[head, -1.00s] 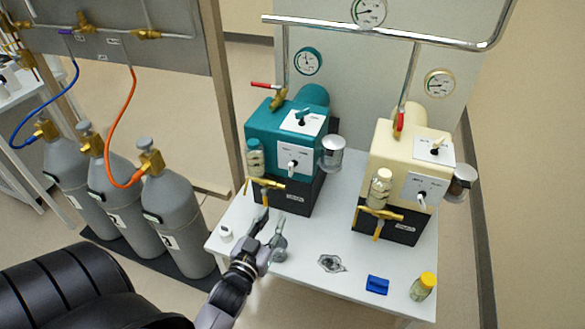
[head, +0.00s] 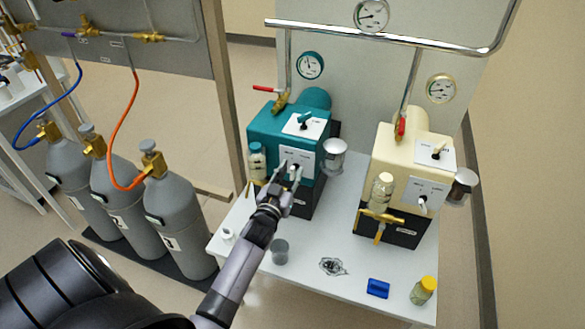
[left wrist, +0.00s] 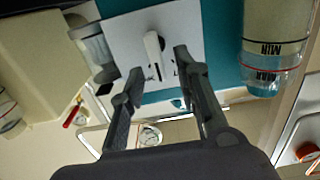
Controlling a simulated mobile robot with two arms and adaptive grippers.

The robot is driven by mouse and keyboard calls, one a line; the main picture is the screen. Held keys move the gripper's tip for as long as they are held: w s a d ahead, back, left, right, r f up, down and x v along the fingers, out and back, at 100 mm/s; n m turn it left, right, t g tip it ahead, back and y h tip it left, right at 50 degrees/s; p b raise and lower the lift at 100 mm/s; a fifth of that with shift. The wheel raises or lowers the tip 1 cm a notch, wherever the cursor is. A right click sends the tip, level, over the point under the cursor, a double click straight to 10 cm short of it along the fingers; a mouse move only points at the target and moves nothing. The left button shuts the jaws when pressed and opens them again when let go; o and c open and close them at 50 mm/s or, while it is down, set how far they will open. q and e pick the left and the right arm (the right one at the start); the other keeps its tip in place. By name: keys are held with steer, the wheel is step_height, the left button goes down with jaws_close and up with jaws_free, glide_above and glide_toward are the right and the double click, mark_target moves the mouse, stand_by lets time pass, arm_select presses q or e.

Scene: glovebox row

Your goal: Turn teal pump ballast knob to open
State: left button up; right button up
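The teal pump (head: 266,127) stands at the back left of the white table. Its front panel (head: 304,153) carries a pale lever knob (head: 298,170), partly hidden by my gripper. A second knob (head: 304,120) sits on the pump's top panel; I cannot read the labels of either panel. My left gripper (head: 289,170) is open in front of the front panel. In the left wrist view, the white front knob (left wrist: 153,50) lies between and just beyond the open fingertips (left wrist: 158,64), with no clear contact. My right gripper is not in view.
A cream pump (head: 395,150) stands at the right. A clear jar (head: 333,155) and a sight bottle (head: 257,161) flank the teal pump's front. A grey cup (head: 280,252), blue block (head: 378,288) and yellow-capped bottle (head: 424,290) stand on the table (head: 310,300). Gas cylinders (head: 178,230) stand left.

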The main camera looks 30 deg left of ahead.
arm_select(q)
steer(key=shift+x, duration=1.05)
jaws_close()
